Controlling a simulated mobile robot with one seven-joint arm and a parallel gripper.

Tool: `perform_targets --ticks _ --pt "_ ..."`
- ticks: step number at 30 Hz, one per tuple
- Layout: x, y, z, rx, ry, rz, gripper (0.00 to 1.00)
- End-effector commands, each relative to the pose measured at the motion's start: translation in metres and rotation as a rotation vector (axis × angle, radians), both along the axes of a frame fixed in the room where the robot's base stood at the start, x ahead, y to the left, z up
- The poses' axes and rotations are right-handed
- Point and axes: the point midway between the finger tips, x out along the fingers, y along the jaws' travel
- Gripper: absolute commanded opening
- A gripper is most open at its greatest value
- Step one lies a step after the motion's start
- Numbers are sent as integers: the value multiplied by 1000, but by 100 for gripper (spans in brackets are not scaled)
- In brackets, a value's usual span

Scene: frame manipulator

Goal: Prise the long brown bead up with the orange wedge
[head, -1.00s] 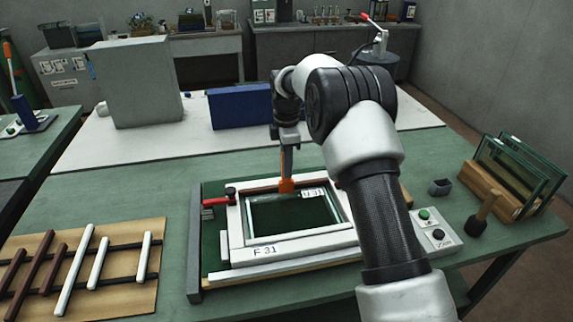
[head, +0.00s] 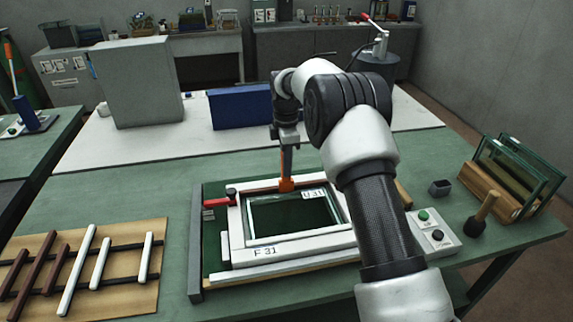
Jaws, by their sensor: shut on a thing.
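A white frame (head: 238,240) labelled F 31 lies flat in a green-bedded fixture (head: 212,247) on the bench, with glass (head: 285,213) labelled U 31 inside it. The long brown bead (head: 262,190) shows as a dark strip along the frame's far inner edge, partly behind the wedge. My gripper (head: 288,150) points down above that far edge and is shut on the orange wedge (head: 287,184). The wedge's tip is at the bead and the glass edge. I cannot tell whether the tip is under the bead. My arm hides the frame's right side.
A red clamp (head: 217,203) sits at the fixture's left. A board (head: 150,235) with brown and white strips lies at left. A button box (head: 433,233), a small dark cup (head: 440,187), a mallet (head: 484,212) and a glass rack (head: 510,180) stand at right.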

Motion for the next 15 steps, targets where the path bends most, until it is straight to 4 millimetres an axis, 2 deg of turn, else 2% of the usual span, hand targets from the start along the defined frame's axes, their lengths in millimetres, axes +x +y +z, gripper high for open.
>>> perform_targets --ticks 15 --pt "8 2 1 0 -2 0 0"
